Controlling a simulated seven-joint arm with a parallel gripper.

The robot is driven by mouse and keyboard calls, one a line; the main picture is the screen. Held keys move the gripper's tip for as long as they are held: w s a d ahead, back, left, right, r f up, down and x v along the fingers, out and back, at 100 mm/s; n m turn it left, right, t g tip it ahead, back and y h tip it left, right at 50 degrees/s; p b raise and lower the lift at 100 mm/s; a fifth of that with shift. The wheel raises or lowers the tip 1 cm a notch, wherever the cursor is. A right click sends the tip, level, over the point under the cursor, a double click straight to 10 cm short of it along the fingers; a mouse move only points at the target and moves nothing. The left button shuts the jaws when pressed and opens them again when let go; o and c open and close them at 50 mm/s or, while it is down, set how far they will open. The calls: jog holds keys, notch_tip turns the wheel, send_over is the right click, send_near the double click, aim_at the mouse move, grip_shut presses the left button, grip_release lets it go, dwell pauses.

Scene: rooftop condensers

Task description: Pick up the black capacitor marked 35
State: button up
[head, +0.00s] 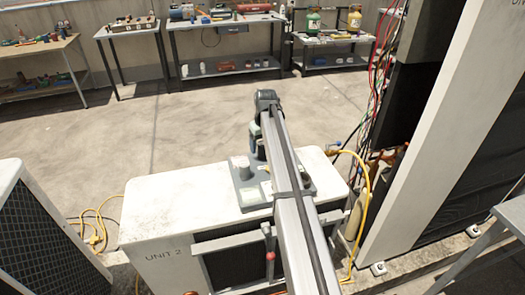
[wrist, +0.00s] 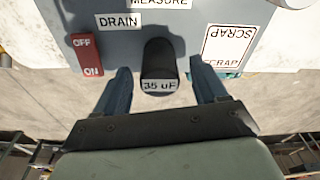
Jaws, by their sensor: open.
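The black capacitor (wrist: 158,62) stands between my gripper's fingers in the wrist view. Its white label reads "35 uF". My gripper (wrist: 158,88) is open, with one blue finger on each side of the capacitor and a visible gap at both sides. The capacitor is by the edge of a grey board (wrist: 190,22) with "DRAIN", "MEASURE" and "SCRAP" labels. In the head view the board (head: 246,196) lies on top of the white Unit 2 (head: 165,205). My arm hides part of the board there.
A red OFF/ON switch (wrist: 86,54) is left of the capacitor. A grey can (head: 241,168) stands on the board's left. Hoses and wires (head: 362,190) hang at the right near a tall open unit. The left part of Unit 2's top is bare.

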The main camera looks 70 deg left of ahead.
jog(key=shift+c, duration=0.2)
jog(key=c, duration=1.1)
jog(key=shift+c, duration=0.2)
